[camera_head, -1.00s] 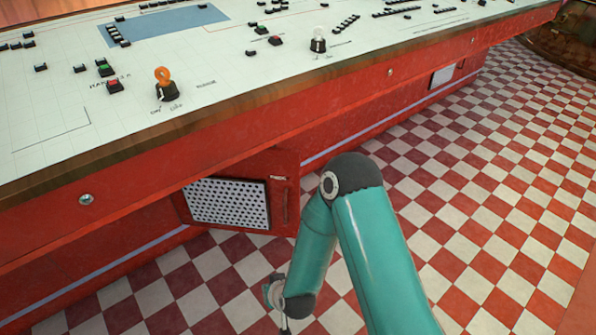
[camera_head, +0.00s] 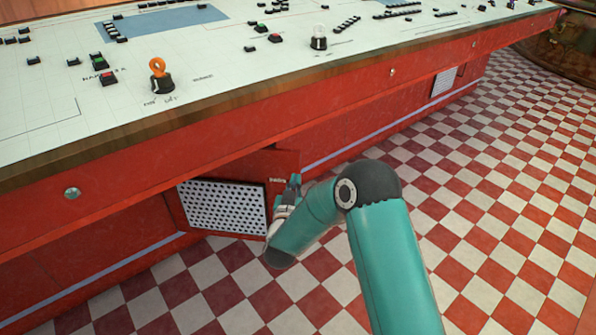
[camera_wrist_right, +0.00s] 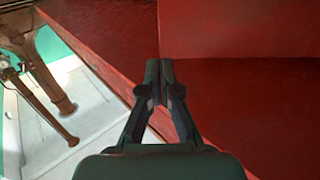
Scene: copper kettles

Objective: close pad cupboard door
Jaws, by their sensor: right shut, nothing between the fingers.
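The pad cupboard door (camera_head: 175,208) is red with a white perforated panel (camera_head: 222,207). It stands open, swung out from the front of the red console. Its right edge lies beside my right gripper (camera_head: 293,184), and my wrist hides the handle area there. In the right wrist view my right gripper (camera_wrist_right: 165,68) is shut and empty, its tips close in front of red surfaces. I cannot tell whether the tips touch the door. My left gripper is not in view.
The console (camera_head: 330,95) overhangs the door, with a wooden edge and a white control top carrying switches and lamps. The red and white checked floor (camera_head: 490,210) is clear to the right. A vent (camera_head: 443,82) sits farther along the console base.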

